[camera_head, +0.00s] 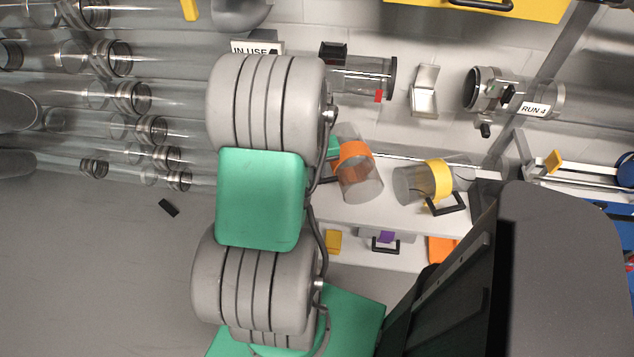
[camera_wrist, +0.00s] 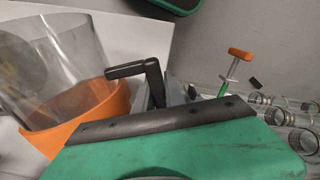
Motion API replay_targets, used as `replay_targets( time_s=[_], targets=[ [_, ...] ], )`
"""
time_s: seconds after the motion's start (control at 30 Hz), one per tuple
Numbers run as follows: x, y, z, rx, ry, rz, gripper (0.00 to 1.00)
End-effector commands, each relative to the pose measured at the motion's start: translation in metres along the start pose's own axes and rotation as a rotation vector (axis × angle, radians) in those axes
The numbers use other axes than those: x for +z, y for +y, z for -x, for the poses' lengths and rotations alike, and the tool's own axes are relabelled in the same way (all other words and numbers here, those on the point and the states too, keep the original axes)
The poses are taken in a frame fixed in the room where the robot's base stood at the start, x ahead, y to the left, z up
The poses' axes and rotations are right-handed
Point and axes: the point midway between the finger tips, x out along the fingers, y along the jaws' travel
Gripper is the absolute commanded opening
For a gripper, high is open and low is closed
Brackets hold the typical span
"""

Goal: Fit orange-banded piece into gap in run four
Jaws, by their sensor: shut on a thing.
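The orange-banded piece is a clear tube with a wide orange band (camera_head: 357,170), tilted at the white worktop right of my arm. In the wrist view it fills the left side (camera_wrist: 72,108), with a black handle on its band. My gripper (camera_wrist: 168,92) is shut on that handle; in the head view my arm mostly hides it. I cannot tell whether the piece touches the worktop. Run four has a gap between a left clear tube end (camera_head: 392,77) and a right tube end with a metal clamp collar (camera_head: 482,90). A pale bracket (camera_head: 425,92) stands in the gap.
A yellow-banded piece (camera_head: 437,180) lies right of the orange one on the worktop. A "RUN 4" label (camera_head: 533,109) marks the right tube. An "IN USE" sign (camera_head: 256,50) stands upper left. Several clear tubes line the left. A dark column blocks the lower right.

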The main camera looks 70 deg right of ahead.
Motion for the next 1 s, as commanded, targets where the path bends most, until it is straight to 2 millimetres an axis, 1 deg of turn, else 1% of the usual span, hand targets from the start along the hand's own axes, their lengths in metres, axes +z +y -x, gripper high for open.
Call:
replay_targets(
  time_s=[0.1,0.2,0.27,0.47,0.6,0.63,0.9,1.0],
  targets=[
    [-0.007,0.004,-0.011,0.000,0.000,0.001,0.00],
    [-0.006,0.003,-0.029,0.000,-0.001,0.003,0.00],
    [-0.006,0.003,-0.037,0.000,-0.001,0.003,0.00],
    [-0.007,0.003,-0.037,0.001,0.003,0.003,0.00],
    [-0.006,0.003,-0.042,0.001,0.002,0.003,0.00],
    [-0.006,0.002,-0.042,0.000,0.001,0.003,0.15],
    [-0.006,0.002,-0.041,0.000,0.001,0.003,0.36],
    [-0.006,0.002,-0.041,0.000,0.001,0.003,0.36]
  ],
)
